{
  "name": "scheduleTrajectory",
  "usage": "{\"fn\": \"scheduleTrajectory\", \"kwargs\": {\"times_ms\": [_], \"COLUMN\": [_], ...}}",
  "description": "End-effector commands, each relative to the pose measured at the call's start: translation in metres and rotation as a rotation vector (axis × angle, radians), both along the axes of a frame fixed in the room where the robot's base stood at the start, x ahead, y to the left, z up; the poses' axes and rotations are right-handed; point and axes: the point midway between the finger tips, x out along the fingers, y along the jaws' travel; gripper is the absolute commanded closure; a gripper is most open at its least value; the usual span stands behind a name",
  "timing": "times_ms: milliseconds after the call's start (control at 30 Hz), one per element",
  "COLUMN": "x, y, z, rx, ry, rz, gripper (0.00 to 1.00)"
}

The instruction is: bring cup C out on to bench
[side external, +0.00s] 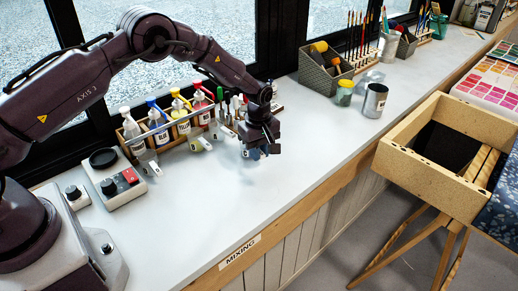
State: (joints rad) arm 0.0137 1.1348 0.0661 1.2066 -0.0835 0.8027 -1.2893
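The white bench (215,215) runs along the window. Several small cups with pale tags stand before the bottle rack, among them a clear one (148,162) at the left and a yellowish one (200,143) nearer the middle. Their letters are too small to read, so I cannot tell which is cup C. My gripper (260,153) points down low over the bench, right of these cups. A small pale thing (246,151) shows at its left side; I cannot tell whether the fingers touch it. The fingers' opening is hidden by their dark shape and the angle.
A rack of coloured bottles (180,120) stands behind the cups. A scale-like device (118,178) is at the left. A metal can (375,101), a lidded jar (345,92) and a grey tool box (325,75) stand further right. The bench front, above the MIXING label (239,251), is clear.

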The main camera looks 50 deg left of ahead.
Motion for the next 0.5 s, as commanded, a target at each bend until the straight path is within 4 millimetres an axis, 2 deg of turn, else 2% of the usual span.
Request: {"fn": "scheduleTrajectory", "kwargs": {"times_ms": [33,100,133,367,500], "x": [0.0002,0.0001,0.0001,0.0,0.0006], "y": [0.0,0.0,0.0,0.0,0.0], "z": [0.0001,0.0002,0.0002,0.0003,0.0085], "rx": [0.0,0.0,0.0,0.0,0.0], "ry": [-0.001,-0.001,-0.001,0.0,-0.003], "rz": [0.0,0.0,0.0,0.0,0.0], "gripper": [0.72,0.56,0.54,0.54,0.54]}}
